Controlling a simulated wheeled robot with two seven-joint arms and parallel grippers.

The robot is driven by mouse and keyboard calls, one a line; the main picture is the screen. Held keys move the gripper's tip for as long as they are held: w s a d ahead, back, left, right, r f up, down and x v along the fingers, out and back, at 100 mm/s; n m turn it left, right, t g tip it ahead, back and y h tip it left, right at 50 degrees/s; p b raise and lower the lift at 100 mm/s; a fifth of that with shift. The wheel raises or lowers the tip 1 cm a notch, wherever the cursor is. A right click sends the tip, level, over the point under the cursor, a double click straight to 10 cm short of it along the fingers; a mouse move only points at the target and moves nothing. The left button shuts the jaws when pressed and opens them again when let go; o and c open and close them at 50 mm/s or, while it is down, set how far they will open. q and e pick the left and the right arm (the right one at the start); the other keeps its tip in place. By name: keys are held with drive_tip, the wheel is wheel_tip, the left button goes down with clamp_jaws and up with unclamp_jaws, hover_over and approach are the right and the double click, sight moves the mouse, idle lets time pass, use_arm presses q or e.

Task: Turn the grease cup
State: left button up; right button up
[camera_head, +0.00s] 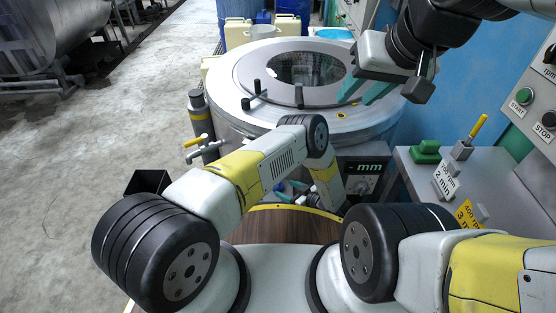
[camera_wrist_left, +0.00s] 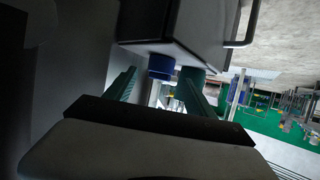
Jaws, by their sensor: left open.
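In the left wrist view, a short blue round cap (camera_wrist_left: 161,67), which looks like the grease cup, sticks out under a dark grey box (camera_wrist_left: 180,28). My left gripper (camera_wrist_left: 158,75) is open, its teal fingers on either side of the cap; I cannot tell whether they touch it. In the head view my left gripper (camera_head: 290,190) is low at the front of the drum machine (camera_head: 230,118), largely behind my own arm. My right gripper (camera_head: 354,99) is open and empty above the right part of the drum's lid (camera_head: 315,97).
A yellow-handled valve (camera_head: 196,142) and a grey cylinder (camera_head: 198,112) stand at the drum's left. A grey bench (camera_head: 420,175) is at right. The floor at left is open.

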sight(277, 186)
use_arm(q)
drive_tip(key=x, duration=0.5)
drive_tip(key=shift+w+a+f, duration=0.2)
drive_tip(key=shift+w+a, duration=0.05)
drive_tip(key=c, duration=1.3)
drive_tip(key=shift+c, duration=0.2)
drive_tip(key=shift+m+t+h, duration=0.3)
drive_tip(key=shift+m, duration=0.1)
drive_tip(key=m+t+h, duration=0.1)
drive_tip(key=m+h, duration=0.2)
drive_tip(key=shift+t, duration=0.4)
drive_tip(key=m+t+h, duration=0.1)
drive_tip(key=m+h, duration=0.3)
drive_tip(key=h, duration=0.1)
drive_tip(key=shift+a+m, duration=0.1)
drive_tip(key=shift+m, duration=0.2)
drive_tip(key=m+h, duration=0.3)
drive_tip(key=h, duration=0.1)
drive_tip(key=shift+m, duration=0.3)
drive_tip(key=shift+m+g+h, duration=1)
drive_tip(key=shift+m+h, duration=1.1)
drive_tip(key=shift+h, duration=0.4)
